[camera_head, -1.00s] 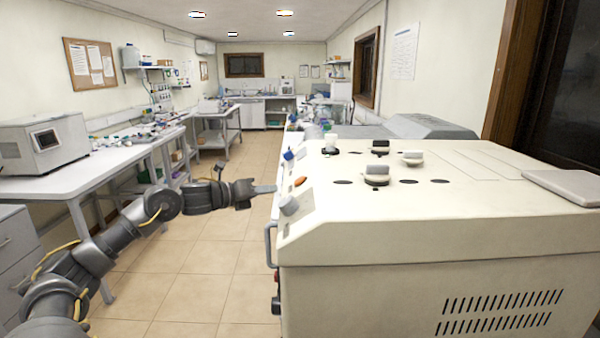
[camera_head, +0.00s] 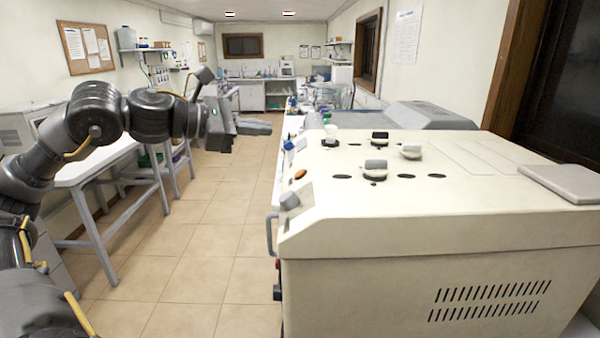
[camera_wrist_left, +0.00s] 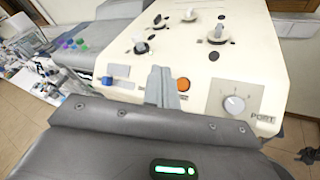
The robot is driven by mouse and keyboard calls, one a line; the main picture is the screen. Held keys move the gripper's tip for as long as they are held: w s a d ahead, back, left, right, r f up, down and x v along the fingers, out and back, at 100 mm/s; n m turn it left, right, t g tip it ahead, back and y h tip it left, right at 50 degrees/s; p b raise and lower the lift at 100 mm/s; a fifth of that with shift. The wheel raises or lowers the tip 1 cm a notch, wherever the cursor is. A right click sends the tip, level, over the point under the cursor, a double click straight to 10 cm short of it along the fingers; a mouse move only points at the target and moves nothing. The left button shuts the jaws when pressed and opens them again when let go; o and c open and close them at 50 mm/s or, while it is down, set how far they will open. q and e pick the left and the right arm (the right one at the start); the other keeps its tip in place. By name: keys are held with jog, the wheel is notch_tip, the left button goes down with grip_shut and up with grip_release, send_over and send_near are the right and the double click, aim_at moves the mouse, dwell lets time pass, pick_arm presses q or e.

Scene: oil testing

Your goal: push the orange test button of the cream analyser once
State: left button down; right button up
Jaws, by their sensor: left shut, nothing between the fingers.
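The cream analyser (camera_head: 450,250) stands on the right in the head view. Its orange test button (camera_head: 300,175) is on the sloped left-hand panel, between a blue knob (camera_head: 288,145) and a grey knob (camera_head: 289,201). My left gripper (camera_head: 262,127) is shut and empty, left of the panel and apart from the button. In the left wrist view the orange button (camera_wrist_left: 183,85) shows just right of the shut fingertips (camera_wrist_left: 162,75), with the dial (camera_wrist_left: 235,104) further right. My right gripper is not in view.
A white bench (camera_head: 80,168) runs along the left wall under my left arm. A grey handle (camera_head: 270,235) juts from the analyser's left side. The tiled aisle (camera_head: 205,240) between bench and analyser is clear. Bottles and glassware crowd the bench behind the analyser.

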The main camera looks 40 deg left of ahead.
aim_at(299, 173)
pick_arm(q)
jog(key=w+d+f+p, duration=0.1)
jog(key=f, duration=0.1)
jog(key=d+f, duration=0.1)
jog(key=f, duration=0.1)
jog(key=w+d+f+p, duration=0.1)
jog(key=f, duration=0.1)
jog(key=shift+w+d+f+p, duration=0.15)
jog(key=shift+w+d+p, duration=0.15)
jog(key=shift+w+p, duration=0.05)
jog(key=shift+w+d+f, duration=0.15)
jog(key=shift+d+f, duration=0.05)
jog(key=shift+f, duration=0.25)
dwell(1.2)
jog(key=shift+d+f, duration=0.1)
dwell(0.4)
jog(key=shift+w+d+f, duration=0.1)
jog(key=shift+f, duration=0.15)
